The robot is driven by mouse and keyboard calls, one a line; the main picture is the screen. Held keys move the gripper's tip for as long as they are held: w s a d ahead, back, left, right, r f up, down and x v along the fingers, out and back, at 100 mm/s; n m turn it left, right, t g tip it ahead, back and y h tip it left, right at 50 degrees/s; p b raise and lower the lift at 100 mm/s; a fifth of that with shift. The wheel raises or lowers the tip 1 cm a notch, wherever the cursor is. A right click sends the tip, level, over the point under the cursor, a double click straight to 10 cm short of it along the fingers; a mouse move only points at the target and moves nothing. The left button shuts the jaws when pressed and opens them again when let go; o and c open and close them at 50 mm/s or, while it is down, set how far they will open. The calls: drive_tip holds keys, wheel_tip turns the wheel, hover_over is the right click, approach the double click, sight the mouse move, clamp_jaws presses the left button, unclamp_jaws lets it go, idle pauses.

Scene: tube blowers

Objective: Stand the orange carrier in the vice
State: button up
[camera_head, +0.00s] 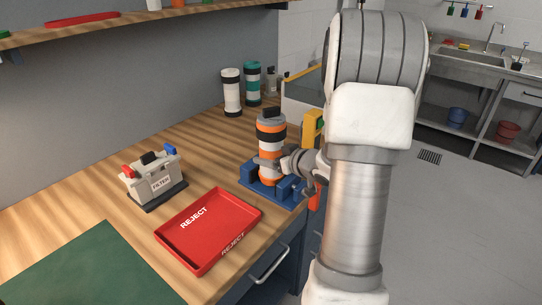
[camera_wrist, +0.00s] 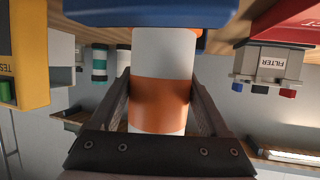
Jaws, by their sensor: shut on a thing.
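The orange carrier (camera_head: 270,141) is a white cylinder with orange bands and a dark cap. It stands upright at the blue vice (camera_head: 249,179) on the bench, its lower end between the vice's blocks. Whether it is fully seated is hard to tell. My gripper (camera_head: 272,163) reaches in from the right and is shut on the carrier's lower half. In the upside-down wrist view, the fingers lie on both sides of the carrier's orange band (camera_wrist: 160,100). The blue vice (camera_wrist: 150,12) is close at the top edge there.
A red REJECT tray (camera_head: 185,237) lies left of the vice, with the FILTER box (camera_head: 153,180) behind it. A yellow tester (camera_head: 312,126) stands close to the right of the carrier. White-black (camera_head: 231,94) and teal (camera_head: 252,84) carriers stand farther back. A green mat (camera_head: 95,270) lies at front left.

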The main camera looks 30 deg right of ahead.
drive_tip(key=shift+f+b, duration=0.35)
drive_tip(key=shift+f, duration=0.15)
drive_tip(key=o, duration=1.4)
drive_tip(key=p+v, duration=0.3)
drive_tip(key=v, duration=1.4)
drive_tip(key=shift+s, duration=0.2)
